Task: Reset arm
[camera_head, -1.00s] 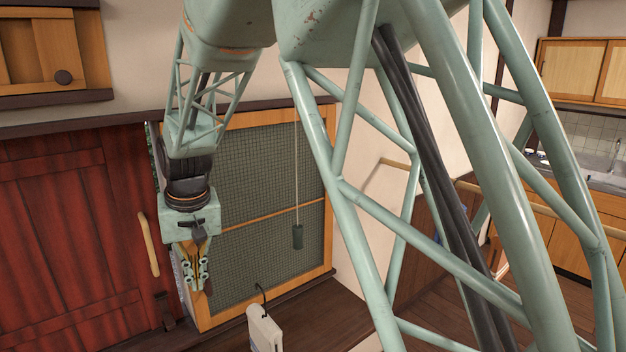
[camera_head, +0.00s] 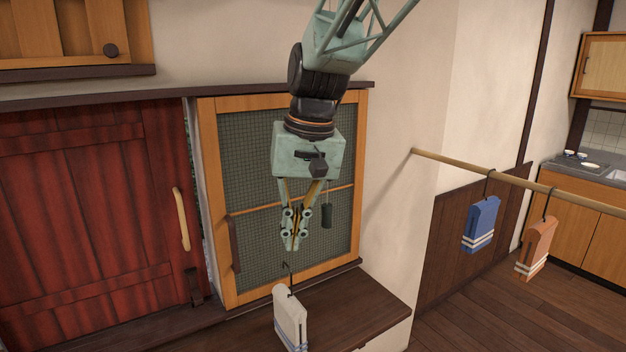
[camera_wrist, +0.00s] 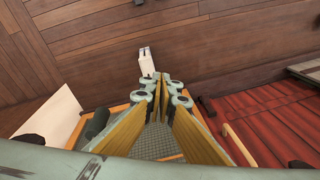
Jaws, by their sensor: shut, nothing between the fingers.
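My gripper (camera_head: 292,246) is shut and empty, pointing down in front of the mesh-panelled wooden door (camera_head: 208,180). In the wrist view its closed fingers (camera_wrist: 163,76) meet near the middle, with the floor beyond. In the head view the fingertips appear a little above the hook of a white striped towel (camera_head: 290,318). The towel also shows in the wrist view (camera_wrist: 147,62) past the fingertips. I cannot tell how far apart they are in depth, but nothing is held.
A red wooden door (camera_head: 90,220) with a light handle is at the left. A rail (camera_head: 430,157) on the right carries a blue towel (camera_head: 481,224) and an orange towel (camera_head: 536,247). A dark wooden ledge (camera_head: 365,305) runs below the mesh door. A sink counter stands far right.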

